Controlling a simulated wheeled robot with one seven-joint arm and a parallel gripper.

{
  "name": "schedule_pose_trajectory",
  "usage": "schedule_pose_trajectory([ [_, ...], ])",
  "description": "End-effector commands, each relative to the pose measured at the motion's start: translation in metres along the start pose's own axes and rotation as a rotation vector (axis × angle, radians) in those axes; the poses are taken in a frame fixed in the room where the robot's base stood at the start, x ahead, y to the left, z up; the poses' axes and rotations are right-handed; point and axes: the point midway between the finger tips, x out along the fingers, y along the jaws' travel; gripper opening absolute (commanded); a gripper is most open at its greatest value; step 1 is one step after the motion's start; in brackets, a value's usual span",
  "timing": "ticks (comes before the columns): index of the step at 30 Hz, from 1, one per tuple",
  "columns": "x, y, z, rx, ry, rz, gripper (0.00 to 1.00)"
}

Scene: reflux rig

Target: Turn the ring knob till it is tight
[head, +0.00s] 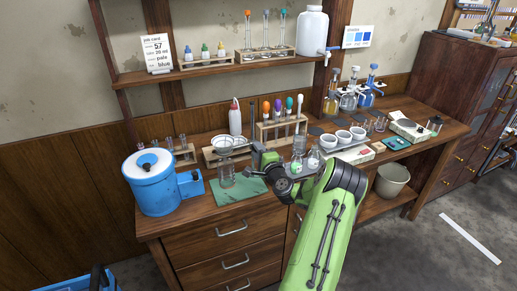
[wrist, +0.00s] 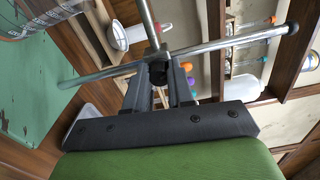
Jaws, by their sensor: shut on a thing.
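My gripper (wrist: 163,92) is shut on the dark ring knob (wrist: 158,72), close to where metal rods cross in the wrist view. One rod (wrist: 230,45) runs across the view, and another (wrist: 147,22) runs up out of it. The fingers hide most of the knob, so how tight it is cannot be told. In the head view my gripper (head: 264,160) is above the bench, just right of a clear glass beaker (head: 226,178) on a green cloth (head: 240,192).
A blue drum (head: 151,190) stands at the bench's left. A rack with colored-top droppers (head: 277,122) stands behind my gripper. White cups (head: 343,137) and bottles (head: 348,98) are to the right. A shelf (head: 215,68) hangs above.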

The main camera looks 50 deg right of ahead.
Motion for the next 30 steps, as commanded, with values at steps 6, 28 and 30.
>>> schedule_pose_trajectory([
  [6,-0.0004,-0.0014,-0.0011,0.172,0.003,0.001,0.0],
  [28,-0.0003,0.0009,-0.0008,0.384,0.002,0.0,0.0],
  [30,-0.0003,0.0009,-0.0007,0.384,0.002,0.0,0.0],
])
